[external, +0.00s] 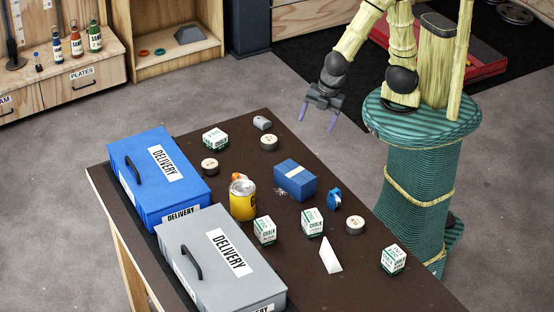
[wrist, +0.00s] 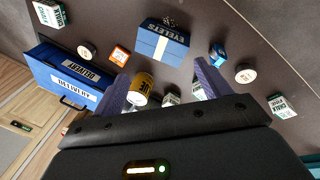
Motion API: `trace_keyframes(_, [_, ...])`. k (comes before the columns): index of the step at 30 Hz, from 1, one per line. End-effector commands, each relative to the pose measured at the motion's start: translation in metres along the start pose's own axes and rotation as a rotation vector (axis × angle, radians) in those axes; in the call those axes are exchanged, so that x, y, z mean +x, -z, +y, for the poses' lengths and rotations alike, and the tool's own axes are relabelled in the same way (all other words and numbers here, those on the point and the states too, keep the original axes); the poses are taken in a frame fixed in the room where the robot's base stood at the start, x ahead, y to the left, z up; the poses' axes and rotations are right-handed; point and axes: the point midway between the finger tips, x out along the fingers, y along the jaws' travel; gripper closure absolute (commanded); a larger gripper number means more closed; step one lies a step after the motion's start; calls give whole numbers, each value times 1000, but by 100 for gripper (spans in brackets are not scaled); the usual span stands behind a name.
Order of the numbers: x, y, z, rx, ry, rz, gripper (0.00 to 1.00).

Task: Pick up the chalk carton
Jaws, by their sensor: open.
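Several small white-and-green chalk cartons stand on the dark table: one at the back left (external: 215,139), two near the middle (external: 264,231) (external: 312,222), and one at the front right (external: 393,260). In the wrist view, one chalk carton (wrist: 50,12) is at the upper left and another (wrist: 281,106) at the right. A white carton (wrist: 171,99) is partly hidden behind my gripper between the fingers. My gripper (external: 317,119) is open and empty, above and beyond the table's far right edge. Its purple fingers (wrist: 161,73) frame the lower middle of the wrist view.
A blue delivery box (external: 190,185) and a grey delivery box (external: 205,278) line the table's left side. A yellow can (external: 243,203), a blue eyelets box (external: 295,181), tape rolls (external: 355,224) and a white wedge (external: 330,257) stand among the cartons. The front right is mostly clear.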

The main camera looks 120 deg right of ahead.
Motion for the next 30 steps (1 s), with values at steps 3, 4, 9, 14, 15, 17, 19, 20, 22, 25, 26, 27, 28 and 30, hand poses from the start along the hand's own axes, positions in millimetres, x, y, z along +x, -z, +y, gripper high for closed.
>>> trace_keyframes(3, [20, 14, -1, -186, -46, -17, 24])
trace_keyframes(4, [24, 17, -1, -233, -59, -22, 24])
trace_keyframes(9, [40, 37, 2, -498, -144, -51, 24])
trace_keyframes(14, [47, 60, 2, -755, -238, -87, 24])
trace_keyframes(15, [47, 66, 2, -818, -264, -97, 24])
trace_keyframes(17, [47, 76, 2, -917, -306, -113, 24])
trace_keyframes(19, [45, 88, 0, -1029, -357, -133, 24])
trace_keyframes(20, [43, 93, -1, -1079, -380, -143, 24])
trace_keyframes(22, [38, 106, -3, -1191, -436, -166, 24])
trace_keyframes(25, [27, 126, -9, -1349, -523, -203, 24])
trace_keyframes(26, [23, 132, -11, -1397, -552, -215, 24])
trace_keyframes(27, [17, 140, -15, -1459, -590, -231, 24])
trace_keyframes(28, [12, 146, -18, -1503, -619, -244, 24])
trace_keyframes(30, [0, 159, -24, -1598, -682, -273, 24])
